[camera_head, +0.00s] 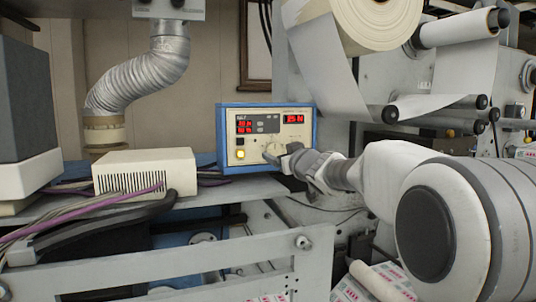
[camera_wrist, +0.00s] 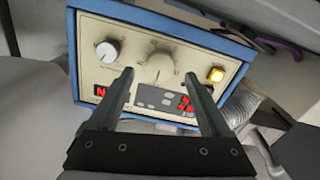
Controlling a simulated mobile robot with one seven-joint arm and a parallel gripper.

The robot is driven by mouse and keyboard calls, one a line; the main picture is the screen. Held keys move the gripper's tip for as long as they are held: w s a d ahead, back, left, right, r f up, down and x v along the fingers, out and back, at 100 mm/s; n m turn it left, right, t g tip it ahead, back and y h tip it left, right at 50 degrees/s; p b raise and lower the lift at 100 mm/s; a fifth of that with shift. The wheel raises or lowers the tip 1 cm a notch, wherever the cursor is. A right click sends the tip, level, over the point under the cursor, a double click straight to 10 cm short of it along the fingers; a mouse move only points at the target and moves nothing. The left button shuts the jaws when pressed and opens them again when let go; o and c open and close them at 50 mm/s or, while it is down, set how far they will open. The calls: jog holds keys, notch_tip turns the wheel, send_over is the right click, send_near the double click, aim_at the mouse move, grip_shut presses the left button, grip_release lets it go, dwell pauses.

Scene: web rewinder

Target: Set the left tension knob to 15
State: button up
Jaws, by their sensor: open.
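The control box has a cream panel (camera_head: 262,140) in a blue case, with two knobs. The left tension knob is the larger beige one (camera_wrist: 159,68); the wrist view shows the panel roughly upside down. In the head view it is small and partly covered by my gripper. The right, pale grey knob (camera_wrist: 107,51) is hidden behind my gripper in the head view. My gripper (camera_wrist: 158,76) is open and empty, its fingers spread either side of the left knob in the picture. I cannot tell whether they touch it. A red display (camera_head: 294,118) appears to read 25 N.
A yellow lit button (camera_head: 240,155) sits at the panel's lower left. A vented cream box (camera_head: 145,172) and purple cables (camera_head: 75,220) lie to the left. Web rollers and a paper roll (camera_head: 375,18) stand above and right of the control box.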

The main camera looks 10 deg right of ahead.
aim_at(274, 150)
jog(key=shift+w+a, duration=0.25)
jog(key=shift+w, duration=0.95)
grip_shut()
jog(key=shift+n, duration=0.3)
jog(key=n, duration=0.2)
jog(key=shift+n+b, duration=0.35)
jog(key=shift+n, duration=0.05)
jog(key=shift+n+b, duration=0.4)
jog(key=shift+n, duration=1.5)
